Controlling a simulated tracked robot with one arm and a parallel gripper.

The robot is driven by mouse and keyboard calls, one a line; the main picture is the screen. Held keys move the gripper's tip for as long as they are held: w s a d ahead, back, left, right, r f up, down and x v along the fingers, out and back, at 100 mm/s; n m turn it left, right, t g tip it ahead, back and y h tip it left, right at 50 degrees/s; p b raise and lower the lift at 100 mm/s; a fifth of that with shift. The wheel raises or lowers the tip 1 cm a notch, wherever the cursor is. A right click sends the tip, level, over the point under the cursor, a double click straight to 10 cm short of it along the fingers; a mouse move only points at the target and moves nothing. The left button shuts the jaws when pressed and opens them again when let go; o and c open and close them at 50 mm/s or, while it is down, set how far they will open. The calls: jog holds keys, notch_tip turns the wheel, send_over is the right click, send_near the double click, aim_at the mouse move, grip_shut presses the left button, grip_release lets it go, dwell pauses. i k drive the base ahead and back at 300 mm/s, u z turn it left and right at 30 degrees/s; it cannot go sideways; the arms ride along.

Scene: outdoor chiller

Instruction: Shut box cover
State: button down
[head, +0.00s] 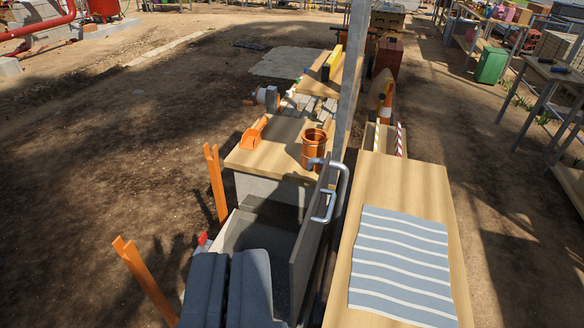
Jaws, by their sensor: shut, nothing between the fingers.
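A grey box (268,212) stands at the lower middle of the head view, with its top open. Its cover (308,250) is a flat grey panel standing roughly upright along the box's right side. A light metal handle (329,207) is on the cover's right face. My gripper (230,256) shows as two dark blue-grey fingers side by side at the bottom. It looks shut and empty, and in the picture it overlaps the near left part of the box, hiding some of it. I cannot tell whether it touches the box.
Two orange stakes (215,185) stand left of the box. Behind it, a wooden top (262,160) holds an orange cup (315,150) and an orange scoop (254,133). A grey post (354,80) rises behind the cover. A wooden table (440,195) with a striped cloth (402,265) is right. Bare ground lies left.

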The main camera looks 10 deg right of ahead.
aim_at(302, 262)
jog(key=u, duration=0.3)
jog(key=i, duration=1.4)
jog(key=z, duration=0.55)
